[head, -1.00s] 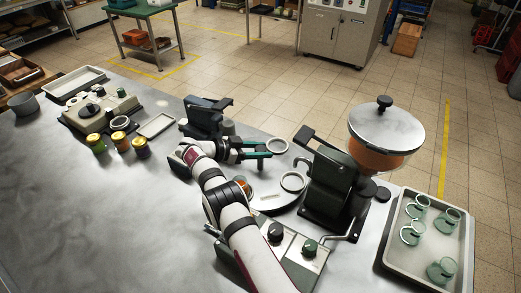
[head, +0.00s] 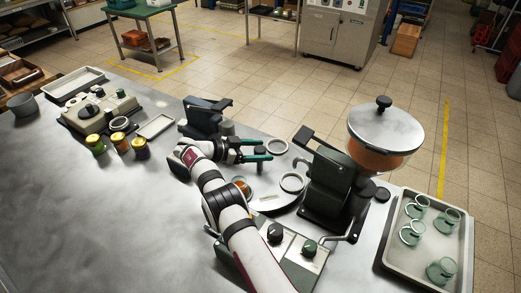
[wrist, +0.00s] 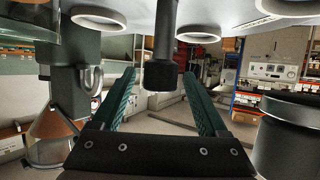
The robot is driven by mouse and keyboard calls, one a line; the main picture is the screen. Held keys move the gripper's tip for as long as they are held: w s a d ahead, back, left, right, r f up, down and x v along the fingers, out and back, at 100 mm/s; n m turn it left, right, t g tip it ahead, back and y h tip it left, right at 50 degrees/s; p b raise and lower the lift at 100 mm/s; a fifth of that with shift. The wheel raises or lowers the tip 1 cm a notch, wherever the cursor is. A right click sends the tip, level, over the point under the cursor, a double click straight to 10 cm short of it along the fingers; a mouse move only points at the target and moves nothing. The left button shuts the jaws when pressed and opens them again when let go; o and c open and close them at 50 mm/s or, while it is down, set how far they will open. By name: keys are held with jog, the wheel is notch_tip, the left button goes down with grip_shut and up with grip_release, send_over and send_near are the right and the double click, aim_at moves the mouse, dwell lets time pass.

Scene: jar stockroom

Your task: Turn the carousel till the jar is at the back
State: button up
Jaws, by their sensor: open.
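The carousel (head: 268,203) is a pale round plate beside the dark filling machine, with white ring seats (head: 292,182) on it. The jar (head: 240,187), with orange-red contents, is at the carousel's near left side, partly hidden by my arm. My gripper (head: 259,150) has its green fingers open over the carousel. A dark upright knob (head: 260,152) stands between them. In the wrist view the knob (wrist: 160,75) shows between the two fingers, with a gap on each side. The carousel's underside of view is cropped there, with ring seats (wrist: 98,18) along the top.
The filling machine (head: 335,180) with its round hopper (head: 386,130) stands close right of the carousel. Another dark device (head: 203,117) stands behind my wrist. A control box (head: 290,243) is in front. Lidded jars (head: 120,143) stand left; a tray (head: 390,262) with green-glass items is right.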

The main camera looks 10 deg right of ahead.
jog(key=v, duration=0.7)
jog(key=shift+r, duration=0.1)
